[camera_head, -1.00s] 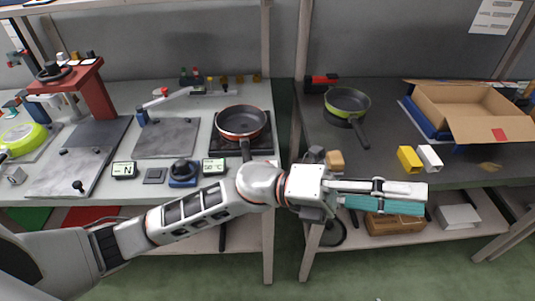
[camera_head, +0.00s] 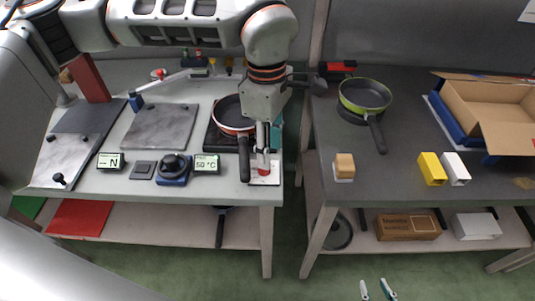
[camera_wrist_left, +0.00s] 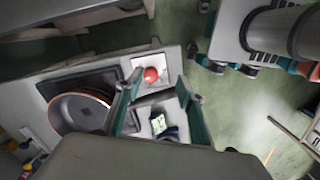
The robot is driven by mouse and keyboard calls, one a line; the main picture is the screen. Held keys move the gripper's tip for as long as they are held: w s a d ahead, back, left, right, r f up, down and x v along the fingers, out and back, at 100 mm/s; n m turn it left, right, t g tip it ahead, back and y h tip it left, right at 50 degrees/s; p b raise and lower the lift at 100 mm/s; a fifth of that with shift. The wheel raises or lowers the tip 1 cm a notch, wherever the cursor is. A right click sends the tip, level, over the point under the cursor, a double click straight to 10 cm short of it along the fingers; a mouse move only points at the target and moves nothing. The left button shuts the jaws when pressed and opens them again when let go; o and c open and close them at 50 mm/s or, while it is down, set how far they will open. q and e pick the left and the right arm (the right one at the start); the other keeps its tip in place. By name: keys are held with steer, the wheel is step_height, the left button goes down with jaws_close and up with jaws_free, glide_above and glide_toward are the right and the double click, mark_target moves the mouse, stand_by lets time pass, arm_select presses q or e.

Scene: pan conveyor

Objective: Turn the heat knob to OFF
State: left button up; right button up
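A red round knob (camera_head: 264,174) sits on a white plate at the front right corner of the left bench. I take it for the heat knob; its marks are too small to read. It also shows in the left wrist view (camera_wrist_left: 151,75). My left gripper (camera_head: 263,156) points down just above the knob. In the left wrist view its fingers (camera_wrist_left: 160,107) are spread, with the knob beyond them and nothing held. Contact cannot be made out. My right gripper (camera_head: 377,291) shows only its separated fingertips at the bottom edge, empty.
A red-rimmed pan (camera_head: 229,111) sits on a dark burner, its handle (camera_head: 244,165) close to my left gripper. A display (camera_head: 206,164) reads about 50 °C beside a black dial (camera_head: 174,164). A green-rimmed pan (camera_head: 363,95) stands on the right bench, across a gap.

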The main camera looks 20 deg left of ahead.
arm_select(q)
steer(key=shift+w+a+r+y, duration=0.3)
steer(key=shift+w+a, duration=0.3)
steer(key=shift+a, duration=0.15)
steer(key=shift+w+a, duration=0.1)
steer(key=shift+a, duration=0.1)
step_height(320, 180, down, 8)
steer(key=shift+r+b, duration=0.2)
steer(key=shift+b, duration=0.15)
jaws_close()
